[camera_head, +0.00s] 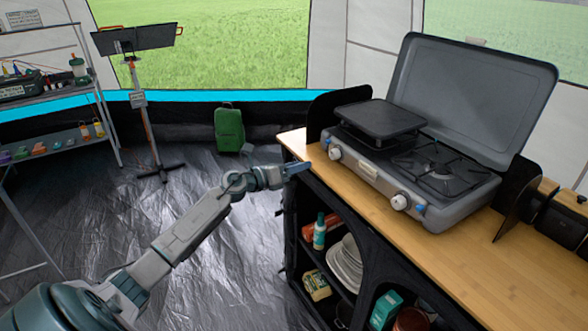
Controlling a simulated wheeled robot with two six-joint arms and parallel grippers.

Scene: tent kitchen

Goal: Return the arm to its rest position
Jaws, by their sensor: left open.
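My left arm comes in from the lower left and reaches toward the middle of the view. My left gripper (297,168) is open and holds nothing that I can see. It is near the left end of the wooden counter (410,232), beside its edge; I cannot tell whether it touches the counter. The right gripper is not in view.
A two-burner stove (440,190) with raised lid stands on the counter, a black griddle (380,118) on its left burner. Shelves below hold plates (345,262) and a bottle (319,232). A green case (229,129), a stand (150,125) and a rack (60,137) stand behind. Floor between is clear.

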